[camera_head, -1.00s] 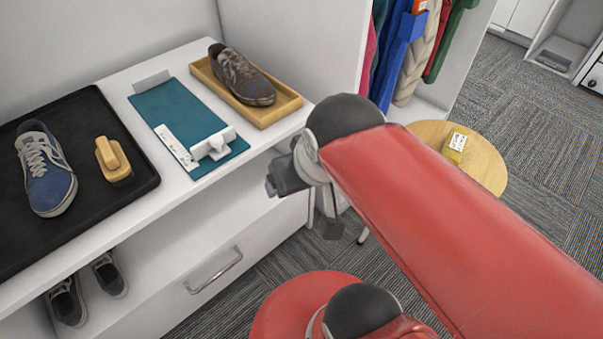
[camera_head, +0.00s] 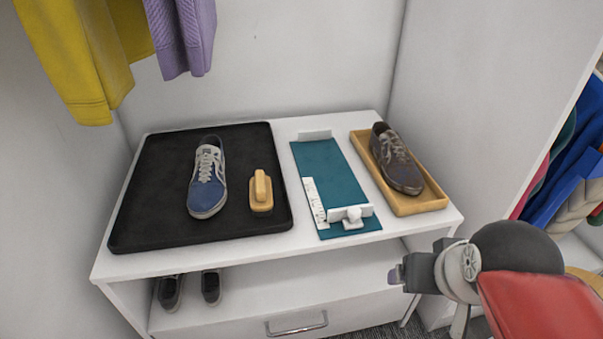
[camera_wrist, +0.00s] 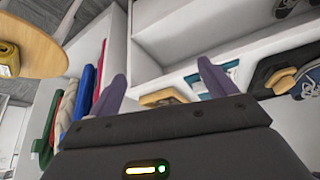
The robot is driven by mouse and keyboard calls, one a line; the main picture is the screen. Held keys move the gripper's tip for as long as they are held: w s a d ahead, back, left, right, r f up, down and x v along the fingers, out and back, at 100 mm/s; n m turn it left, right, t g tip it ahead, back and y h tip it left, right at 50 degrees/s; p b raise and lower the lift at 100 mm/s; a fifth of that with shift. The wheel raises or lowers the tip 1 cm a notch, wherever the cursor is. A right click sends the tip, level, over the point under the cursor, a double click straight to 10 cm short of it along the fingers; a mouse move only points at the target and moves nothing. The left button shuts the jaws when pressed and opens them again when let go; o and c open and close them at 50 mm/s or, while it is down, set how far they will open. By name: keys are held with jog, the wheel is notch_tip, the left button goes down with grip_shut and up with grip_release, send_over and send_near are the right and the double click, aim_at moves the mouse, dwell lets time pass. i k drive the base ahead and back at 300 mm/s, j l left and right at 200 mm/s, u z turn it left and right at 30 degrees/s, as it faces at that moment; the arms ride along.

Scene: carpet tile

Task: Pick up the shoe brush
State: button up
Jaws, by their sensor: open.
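The shoe brush (camera_head: 261,191), a tan block with a raised handle, lies on the right part of a black mat (camera_head: 140,215) on the shelf top. A blue sneaker (camera_head: 207,178) lies on the mat to its left. The brush also shows at the right of the wrist view (camera_wrist: 281,80). My gripper (camera_head: 396,275) is off the front right of the shelf, well apart from the brush. In the wrist view its two purple-grey fingers (camera_wrist: 160,80) are spread, with nothing held between them.
A teal board with a white measuring device (camera_head: 335,180) lies right of the mat. A wooden tray (camera_head: 425,203) holds a brown shoe (camera_head: 395,160). Dark shoes (camera_head: 211,287) stand on the lower shelf above a drawer handle (camera_head: 297,325). Clothes (camera_head: 80,60) hang at upper left.

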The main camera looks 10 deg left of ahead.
aim_at(261, 192)
jog(key=i+l+u, duration=0.15)
jog(key=u, duration=0.5)
